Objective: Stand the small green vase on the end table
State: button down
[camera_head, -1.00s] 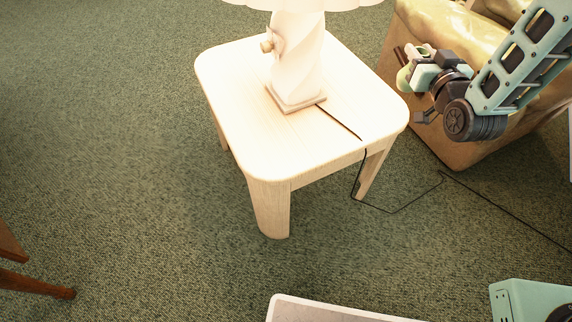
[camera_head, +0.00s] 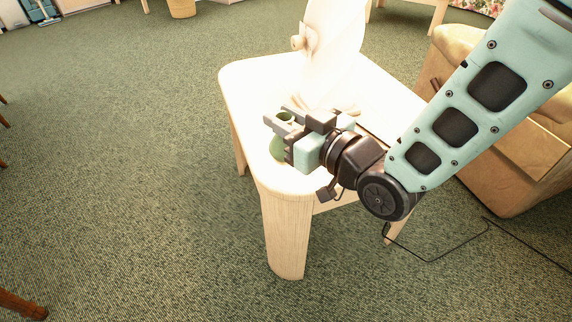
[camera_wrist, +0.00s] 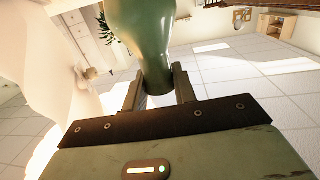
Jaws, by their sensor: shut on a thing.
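The small green vase (camera_head: 279,147) is in my gripper (camera_head: 281,124) at the near left part of the end table (camera_head: 246,85). In the wrist view the vase (camera_wrist: 146,40) runs between the two fingers, which are shut on its narrow part. My gripper also shows in the wrist view (camera_wrist: 160,88).
A glowing white lamp (camera_head: 334,55) stands on the table just behind my gripper. Its dark cord (camera_head: 440,258) trails over the floor at the right. A tan armchair (camera_head: 520,140) is at the right. The near left tabletop is clear.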

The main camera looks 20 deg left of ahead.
aim_at(277, 146)
jog(key=shift+f+b, duration=1.05)
jog(key=shift+f, duration=2.1)
jog(key=shift+f, duration=0.1)
jog(key=shift+f, duration=0.15)
jog(key=c, duration=1.1)
grip_release()
jog(key=shift+r, duration=0.2)
